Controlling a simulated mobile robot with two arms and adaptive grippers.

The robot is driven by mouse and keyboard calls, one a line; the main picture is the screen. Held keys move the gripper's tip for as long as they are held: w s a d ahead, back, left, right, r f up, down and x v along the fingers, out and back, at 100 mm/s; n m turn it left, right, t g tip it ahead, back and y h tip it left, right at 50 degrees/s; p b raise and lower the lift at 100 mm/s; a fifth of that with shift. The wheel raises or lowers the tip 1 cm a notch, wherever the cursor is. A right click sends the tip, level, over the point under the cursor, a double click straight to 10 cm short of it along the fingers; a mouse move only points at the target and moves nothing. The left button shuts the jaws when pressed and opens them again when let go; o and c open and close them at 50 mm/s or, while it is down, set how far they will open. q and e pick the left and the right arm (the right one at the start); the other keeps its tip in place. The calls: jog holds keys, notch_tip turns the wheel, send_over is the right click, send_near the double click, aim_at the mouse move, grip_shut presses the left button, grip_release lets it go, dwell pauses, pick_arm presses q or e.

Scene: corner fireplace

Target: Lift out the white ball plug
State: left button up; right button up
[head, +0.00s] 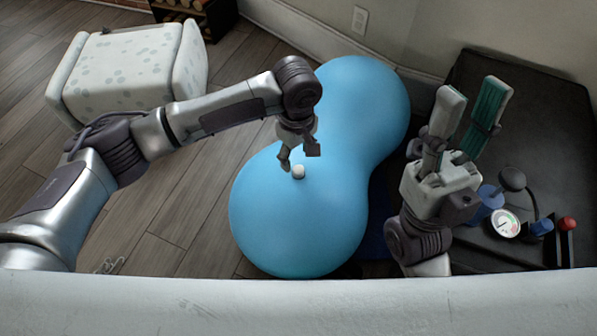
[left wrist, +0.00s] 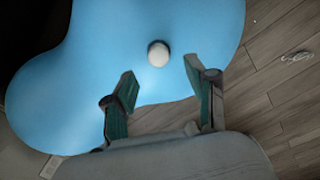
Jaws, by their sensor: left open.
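The white ball plug (head: 298,172) sits on top of the front lobe of the blue peanut-shaped ball (head: 290,225). My left gripper (head: 298,160) is just above and behind the plug in the head view. My right gripper (head: 480,95) is raised at the right, fingers pointing up and spread apart, empty.
A black mat (head: 545,100) at the right holds a pressure gauge (head: 504,224), a blue pump part and a red-knobbed lever (head: 567,224). A patterned pale ottoman (head: 125,70) stands at the left. A pale ledge (head: 300,305) crosses the front.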

aim_at(298, 169)
pick_arm(q)
notch_tip(298, 169, down, 4)
jog(key=b, duration=0.2)
jog(key=shift+s+d+f+b, duration=0.15)
jog(key=shift+b, duration=0.2)
jog(key=shift+f, duration=0.3)
jog(key=shift+r, duration=0.1)
jog(key=c, duration=1)
